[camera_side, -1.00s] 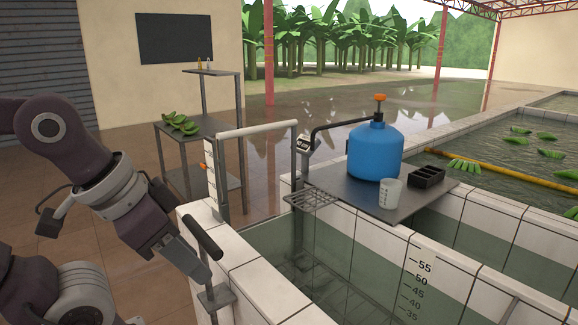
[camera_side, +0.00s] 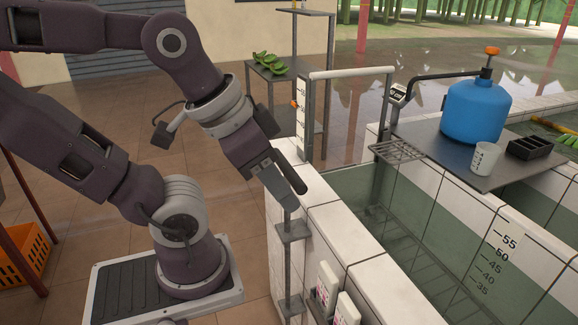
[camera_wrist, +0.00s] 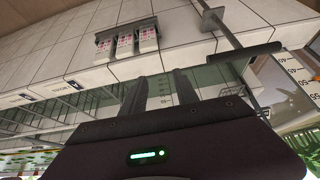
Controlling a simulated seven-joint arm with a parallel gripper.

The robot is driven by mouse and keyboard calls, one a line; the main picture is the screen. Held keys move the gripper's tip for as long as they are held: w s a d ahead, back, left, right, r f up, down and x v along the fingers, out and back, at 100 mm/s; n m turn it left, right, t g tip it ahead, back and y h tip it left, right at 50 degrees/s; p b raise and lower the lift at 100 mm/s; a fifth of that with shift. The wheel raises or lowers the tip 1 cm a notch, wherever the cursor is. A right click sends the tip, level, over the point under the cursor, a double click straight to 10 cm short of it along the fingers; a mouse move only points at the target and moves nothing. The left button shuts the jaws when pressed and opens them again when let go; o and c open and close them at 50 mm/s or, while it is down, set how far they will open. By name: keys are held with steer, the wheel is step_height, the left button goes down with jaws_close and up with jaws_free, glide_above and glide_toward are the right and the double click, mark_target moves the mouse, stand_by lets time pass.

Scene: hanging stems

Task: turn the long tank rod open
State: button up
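The tank rod (camera_side: 289,221) is a thin grey upright on the outer face of the tiled tank wall, held by brackets. A dark bar handle (camera_side: 289,172) crosses its top, tilted in the side view. In the wrist view the handle (camera_wrist: 250,54) and rod (camera_wrist: 222,27) lie right of my fingers. My gripper (camera_side: 283,201) points down close beside the handle in the side view; any contact cannot be told there. In the wrist view my gripper (camera_wrist: 160,78) has a gap between its fingers, with nothing held.
A tiled tank wall (camera_side: 352,216) runs beside the rod. White-and-pink packs (camera_side: 326,288) sit in a holder on it. A blue container (camera_side: 475,110), white cup (camera_side: 484,157) and black tray (camera_side: 535,147) stand on a grey shelf. A white pipe frame (camera_side: 350,72) rises behind.

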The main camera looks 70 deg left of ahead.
steer(key=shift+o, duration=0.6)
steer(key=shift+r, duration=0.3)
step_height(320, 180, up, 2)
steer(key=m+g+y, duration=0.8)
steer(key=m+y, duration=0.4)
steer(key=y, duration=0.2)
glide_above(295, 180)
steer(key=s+d, duration=0.4)
steer(key=w+r+m+t+y, duration=0.2)
steer(key=w+m+y, duration=0.1)
steer(key=shift+m+y, duration=0.4)
steer(key=shift+y, duration=0.1)
steer(key=f, duration=0.5)
steer(key=w+d+f, duration=0.1)
steer(key=f, duration=0.9)
steer(key=shift+w+d, duration=0.3)
steer(key=shift+a+f, duration=0.2)
steer(key=shift+a, duration=0.15)
steer(key=a, duration=0.6)
steer(key=shift+a, duration=0.15)
jaws_close()
